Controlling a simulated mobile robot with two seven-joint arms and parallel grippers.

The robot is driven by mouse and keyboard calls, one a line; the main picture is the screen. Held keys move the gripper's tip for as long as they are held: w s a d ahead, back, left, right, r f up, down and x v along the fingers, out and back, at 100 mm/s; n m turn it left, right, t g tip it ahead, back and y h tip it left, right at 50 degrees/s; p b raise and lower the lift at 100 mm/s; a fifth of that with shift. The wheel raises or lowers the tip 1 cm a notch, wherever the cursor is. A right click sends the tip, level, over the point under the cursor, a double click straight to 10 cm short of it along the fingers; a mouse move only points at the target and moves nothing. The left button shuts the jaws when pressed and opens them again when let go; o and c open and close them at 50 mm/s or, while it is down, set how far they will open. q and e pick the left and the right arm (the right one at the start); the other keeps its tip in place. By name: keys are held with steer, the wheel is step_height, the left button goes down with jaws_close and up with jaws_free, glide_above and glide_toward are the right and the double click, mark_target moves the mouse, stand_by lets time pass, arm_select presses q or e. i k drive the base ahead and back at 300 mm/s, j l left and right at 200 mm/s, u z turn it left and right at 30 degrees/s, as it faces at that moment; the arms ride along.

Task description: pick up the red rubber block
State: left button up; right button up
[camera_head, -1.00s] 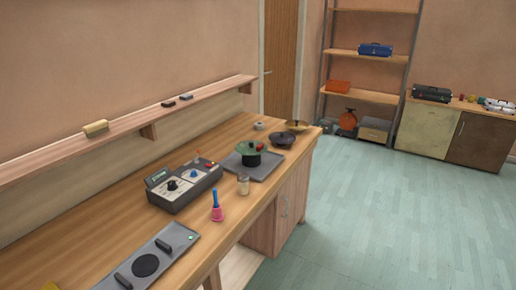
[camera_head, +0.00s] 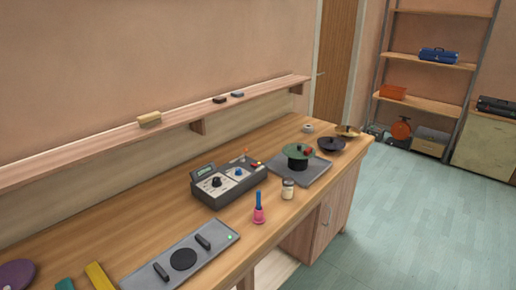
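A small red piece (camera_head: 308,151) shows at the right side of a dark pot with a green top (camera_head: 297,157), on a grey mat (camera_head: 316,171) on the wooden bench. I cannot tell whether it is the red rubber block or touches the pot. A small dark reddish-brown block (camera_head: 219,100) lies on the wall ledge, beside a grey-blue block (camera_head: 237,95). Neither of my grippers is in view.
The bench (camera_head: 150,222) also holds a grey control box (camera_head: 228,184), a pink bell with blue handle (camera_head: 259,209), a jar (camera_head: 288,190) and a grey plate with handles (camera_head: 210,262). A tan block (camera_head: 149,118) sits on the ledge. Floor (camera_head: 420,230) at right is clear.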

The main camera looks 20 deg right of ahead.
mark_target(307, 152)
steer(key=i+l+u, duration=0.1)
steer(key=l+u, duration=0.25)
steer(key=l, duration=0.15)
steer(key=l+u, duration=0.6)
steer(key=l, duration=0.35)
steer(key=k+l+u, duration=0.2)
steer(key=l, duration=0.95)
steer(key=k+l+u, duration=0.1)
steer(key=l, duration=0.4)
